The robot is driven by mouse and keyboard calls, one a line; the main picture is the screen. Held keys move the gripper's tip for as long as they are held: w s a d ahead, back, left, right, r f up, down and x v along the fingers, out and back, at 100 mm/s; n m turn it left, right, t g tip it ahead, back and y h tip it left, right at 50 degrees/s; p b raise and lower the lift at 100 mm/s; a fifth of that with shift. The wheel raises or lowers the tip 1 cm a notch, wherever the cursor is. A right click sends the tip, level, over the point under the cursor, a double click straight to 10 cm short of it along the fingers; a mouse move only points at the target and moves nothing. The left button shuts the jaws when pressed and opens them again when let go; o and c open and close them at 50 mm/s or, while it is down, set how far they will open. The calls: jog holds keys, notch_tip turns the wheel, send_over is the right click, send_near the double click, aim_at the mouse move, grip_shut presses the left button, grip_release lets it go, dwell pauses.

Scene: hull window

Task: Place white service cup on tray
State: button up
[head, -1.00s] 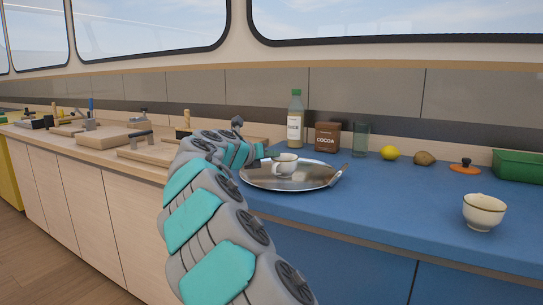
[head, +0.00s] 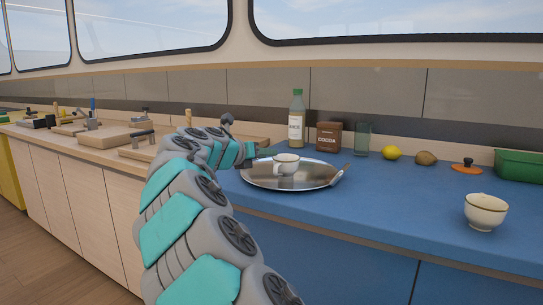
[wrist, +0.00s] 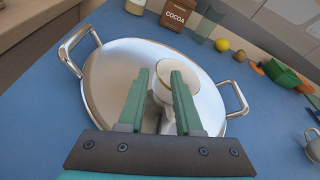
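A white cup with a thin dark rim (head: 286,160) stands upright on the round metal tray (head: 262,182). The cup also shows in the wrist view (wrist: 181,78), beyond and partly behind the right finger. My gripper (wrist: 160,75) points at the cup from the left in the head view (head: 266,153). Its two green fingers are apart. A white part of the cup, likely its handle, shows between or just beyond them; contact cannot be made out. The tray lies flat on the blue counter, with a loop handle at each side.
A second, cream cup (head: 485,211) stands near the counter's front right. Behind the tray are a bottle (head: 297,120), a cocoa box (head: 328,137) and a glass (head: 362,139). A lemon (head: 392,153), an orange lid (head: 467,167) and a green bin (head: 519,165) lie right.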

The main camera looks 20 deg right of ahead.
jog(key=v, duration=0.7)
jog(key=shift+s+a+r, duration=0.15)
jog(key=shift+s+a, duration=0.05)
jog(key=shift+a, duration=0.05)
